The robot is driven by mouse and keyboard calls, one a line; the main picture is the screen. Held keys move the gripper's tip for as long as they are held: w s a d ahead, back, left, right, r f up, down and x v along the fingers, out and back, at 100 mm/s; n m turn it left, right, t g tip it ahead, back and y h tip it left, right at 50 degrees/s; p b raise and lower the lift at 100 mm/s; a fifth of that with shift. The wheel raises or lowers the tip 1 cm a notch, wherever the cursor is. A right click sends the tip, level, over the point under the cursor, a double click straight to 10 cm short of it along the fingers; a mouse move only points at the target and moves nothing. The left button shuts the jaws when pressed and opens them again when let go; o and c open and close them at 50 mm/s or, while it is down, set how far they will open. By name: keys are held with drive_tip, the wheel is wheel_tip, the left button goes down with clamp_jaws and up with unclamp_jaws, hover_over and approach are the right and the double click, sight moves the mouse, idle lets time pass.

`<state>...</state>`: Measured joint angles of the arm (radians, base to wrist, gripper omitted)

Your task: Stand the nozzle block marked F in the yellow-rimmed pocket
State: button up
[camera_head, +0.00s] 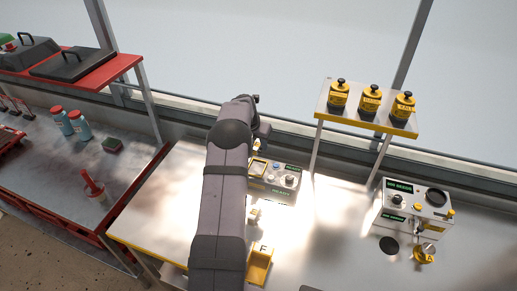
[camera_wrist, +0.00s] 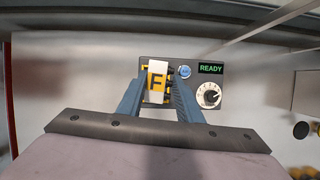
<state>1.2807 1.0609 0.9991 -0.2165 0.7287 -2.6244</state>
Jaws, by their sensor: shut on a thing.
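My gripper (camera_wrist: 160,82) is shut on the nozzle block marked F (camera_wrist: 157,76), a pale block with a black F, held between the two blue-grey fingers in the wrist view. Yellow of the yellow-rimmed pocket (camera_head: 258,167) shows around the block in the wrist view. The pocket is at the left end of a dark-topped panel. I cannot tell whether the block is inside the pocket or above it. In the head view my arm hides much of the gripper and block.
The panel (camera_head: 284,177) has a blue button (camera_wrist: 185,72), a green READY display (camera_wrist: 210,68) and a dial (camera_wrist: 208,95). A yellow holder marked F (camera_head: 260,266) lies nearer. A shelf (camera_head: 365,121) with yellow-black canisters and a white machine (camera_head: 412,213) stand to the right.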

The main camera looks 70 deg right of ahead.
drive_tip(key=shift+s+a+f+n, duration=0.1)
drive_tip(key=shift+a+n, duration=0.2)
drive_tip(key=shift+n, duration=0.2)
drive_tip(key=shift+f, duration=0.15)
drive_tip(key=shift+f+b, duration=3.25)
drive_tip(key=shift+f, duration=1.35)
